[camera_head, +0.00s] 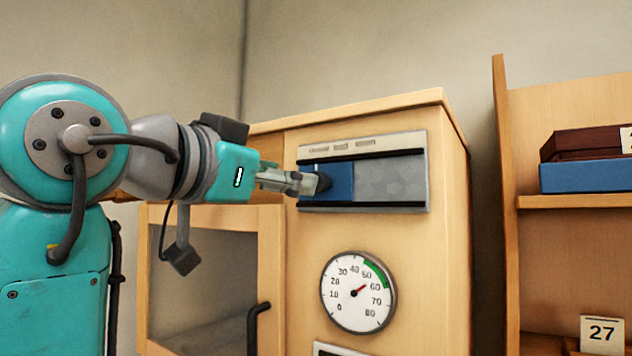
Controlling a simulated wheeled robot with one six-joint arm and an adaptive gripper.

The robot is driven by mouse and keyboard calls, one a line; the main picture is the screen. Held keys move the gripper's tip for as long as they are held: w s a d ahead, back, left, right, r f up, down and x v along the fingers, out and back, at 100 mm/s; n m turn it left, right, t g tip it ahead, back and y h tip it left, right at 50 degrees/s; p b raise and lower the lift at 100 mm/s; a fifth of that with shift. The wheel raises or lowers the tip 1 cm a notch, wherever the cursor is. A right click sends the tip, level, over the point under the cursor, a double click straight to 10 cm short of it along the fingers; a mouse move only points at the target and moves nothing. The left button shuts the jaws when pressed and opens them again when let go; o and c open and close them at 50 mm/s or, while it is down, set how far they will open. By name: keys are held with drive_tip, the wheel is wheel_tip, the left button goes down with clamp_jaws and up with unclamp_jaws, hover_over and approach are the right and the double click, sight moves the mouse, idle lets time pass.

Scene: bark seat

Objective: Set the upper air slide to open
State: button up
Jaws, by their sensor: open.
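The upper air slide (415,169) is a grey metal frame with dark rails at its top and bottom, high on the front of the wooden cabinet. Its blue plate (343,181) sits at the left end, and a grey speckled surface shows to the right of it. Small marks along the top strip are too small to read. My gripper (318,184) reaches in from the left, with its fingertips at the left part of the blue plate, by a dark knob-like part. It is open. Whether the fingers touch the plate or knob I cannot tell.
A round dial (357,292) with a red needle and green band is below the slide. A glazed cabinet door (205,270) with a black handle (257,325) is at lower left. A wooden shelf (570,201) with boxes stands at right, past a gap.

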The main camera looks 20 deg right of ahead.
sight(319, 181)
drive_tip(key=x, duration=0.8)
clamp_jaws()
